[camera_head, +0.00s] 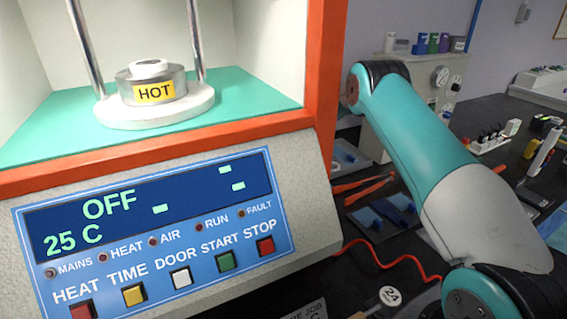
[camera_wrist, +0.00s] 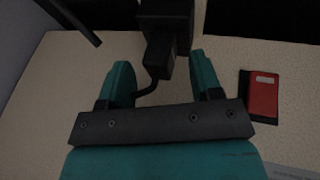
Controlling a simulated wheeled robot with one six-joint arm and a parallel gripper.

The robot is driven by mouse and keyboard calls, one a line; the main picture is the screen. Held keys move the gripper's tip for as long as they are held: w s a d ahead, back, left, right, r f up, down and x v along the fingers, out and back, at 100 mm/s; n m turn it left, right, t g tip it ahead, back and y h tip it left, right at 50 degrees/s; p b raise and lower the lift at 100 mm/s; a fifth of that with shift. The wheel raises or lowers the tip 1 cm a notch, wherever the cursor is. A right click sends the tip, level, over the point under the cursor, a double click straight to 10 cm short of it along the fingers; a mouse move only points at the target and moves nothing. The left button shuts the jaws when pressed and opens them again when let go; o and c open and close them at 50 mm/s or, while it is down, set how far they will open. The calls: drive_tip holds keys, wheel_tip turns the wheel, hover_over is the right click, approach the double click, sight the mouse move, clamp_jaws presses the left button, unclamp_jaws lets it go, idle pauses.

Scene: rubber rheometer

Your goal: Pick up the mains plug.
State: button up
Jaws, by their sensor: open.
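In the wrist view, a black block with a dark cable curving from it looks like the mains plug (camera_wrist: 159,58). It lies between the two teal fingers of my gripper (camera_wrist: 160,62), with a visible gap on each side. My gripper is open and holds nothing. The plug's upper end meets a larger dark block (camera_wrist: 166,14); I cannot tell whether it is seated in it. In the camera_head view the plug and my gripper are not visible.
A red rocker-like part (camera_wrist: 263,94) in a dark frame sits right of the fingers on a pale surface. In the camera_head view, the rheometer (camera_head: 170,235) fills the left, its display reading OFF and 25 C. A red cable (camera_head: 385,262) lies on the dark bench.

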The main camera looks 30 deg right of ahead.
drive_tip(key=c, duration=1)
